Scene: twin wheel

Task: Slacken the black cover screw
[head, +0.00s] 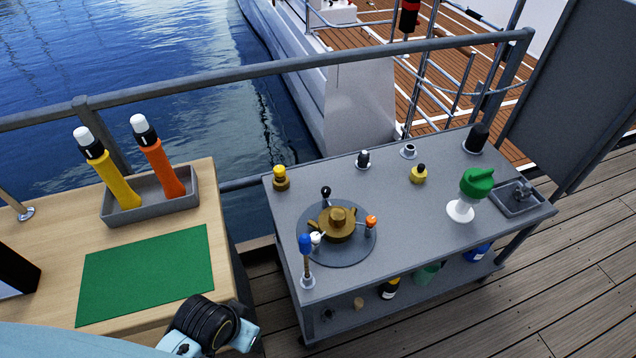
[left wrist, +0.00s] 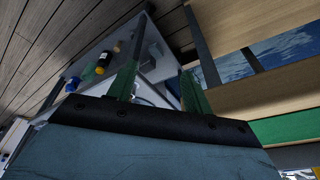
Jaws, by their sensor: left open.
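The black-topped knob (head: 326,191) stands at the back edge of a round grey plate (head: 350,252) on the grey cart; it looks like the black cover screw. A brass cover (head: 337,224) sits in the middle of the plate. An orange knob (head: 371,221) and a white knob (head: 316,238) stand around it. My left gripper (left wrist: 158,88) is open in the left wrist view, with two green fingers apart and nothing seen between them. In the head view my left arm shows at bottom, well short of the plate. My right gripper is not in view.
A blue-topped tool (head: 306,258) stands at the cart's front left corner. A green-topped white object (head: 470,195) and a small grey tray (head: 520,198) are at right. A railing runs behind.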

